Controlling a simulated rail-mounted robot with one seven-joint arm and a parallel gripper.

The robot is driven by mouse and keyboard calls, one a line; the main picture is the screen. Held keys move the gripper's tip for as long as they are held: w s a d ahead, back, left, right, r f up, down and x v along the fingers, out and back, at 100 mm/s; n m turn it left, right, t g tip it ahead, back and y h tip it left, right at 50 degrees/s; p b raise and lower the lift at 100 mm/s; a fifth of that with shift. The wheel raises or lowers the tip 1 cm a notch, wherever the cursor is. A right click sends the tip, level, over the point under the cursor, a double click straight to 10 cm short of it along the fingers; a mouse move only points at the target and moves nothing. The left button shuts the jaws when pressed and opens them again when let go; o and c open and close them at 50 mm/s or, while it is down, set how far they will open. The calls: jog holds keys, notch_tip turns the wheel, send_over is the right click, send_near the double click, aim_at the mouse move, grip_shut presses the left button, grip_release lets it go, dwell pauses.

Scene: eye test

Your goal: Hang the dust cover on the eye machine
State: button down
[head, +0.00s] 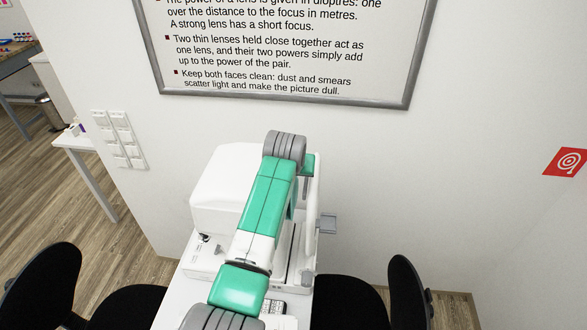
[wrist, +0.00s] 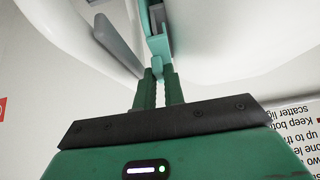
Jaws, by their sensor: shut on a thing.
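The white eye machine (head: 222,188) stands on a narrow white table in the head view, partly hidden behind my green and grey arm. In the wrist view my gripper (wrist: 160,76) is shut on a slim teal piece (wrist: 166,71). A larger teal and grey part (wrist: 158,40) runs up from it, close against smooth white surfaces. I cannot tell whether the teal piece belongs to the dust cover; no cover can be made out clearly in either view. The gripper's fingertips are hidden in the head view.
A grey bracket (head: 327,224) sticks out at the machine's right side. Dark chairs stand left (head: 45,288) and right (head: 408,292) of the table. The wall behind carries a framed text board (head: 285,101) and a red sign (head: 566,162). Bare wall lies right of the machine.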

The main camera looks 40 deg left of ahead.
jog(key=c, duration=1.4)
grip_release()
jog(key=v, duration=0.7)
jog(key=shift+s+d+r, duration=0.15)
jog(key=shift+s+r, duration=0.1)
jog(key=shift+r, duration=0.05)
